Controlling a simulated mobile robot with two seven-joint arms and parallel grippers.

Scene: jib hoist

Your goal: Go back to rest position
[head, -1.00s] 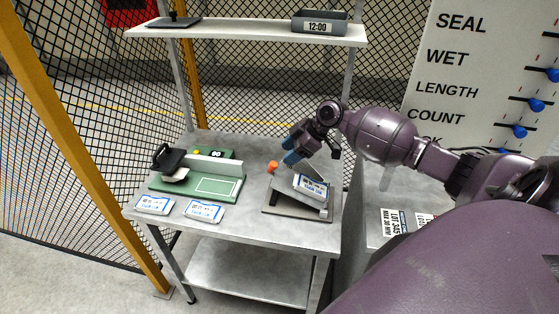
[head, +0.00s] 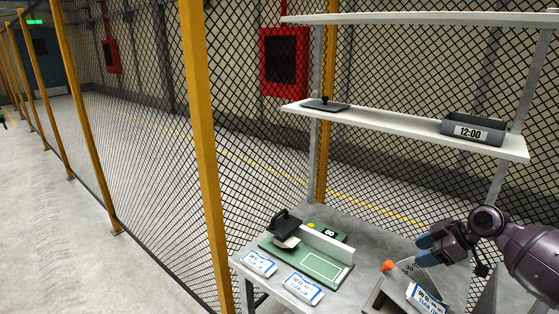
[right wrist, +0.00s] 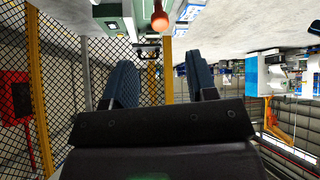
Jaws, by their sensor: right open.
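My right gripper (head: 426,250) is at the right of the head view, above the back right of the metal workbench (head: 350,223). Its blue fingertips point left and are apart, with nothing between them. They are close to an orange knob (head: 387,266) and a tilted stand with a label card (head: 425,299); I cannot tell the exact gap. In the right wrist view the two dark blue fingers (right wrist: 162,80) stand apart, with the orange knob (right wrist: 160,18) beyond them at the top. My left gripper is not in view.
A green fixture (head: 315,265) with a black-handled stamp (head: 286,224) and two label cards (head: 302,288) are on the bench. A shelf (head: 400,125) above holds a grey bin (head: 473,130). A mesh fence with yellow posts (head: 205,150) stands left and behind.

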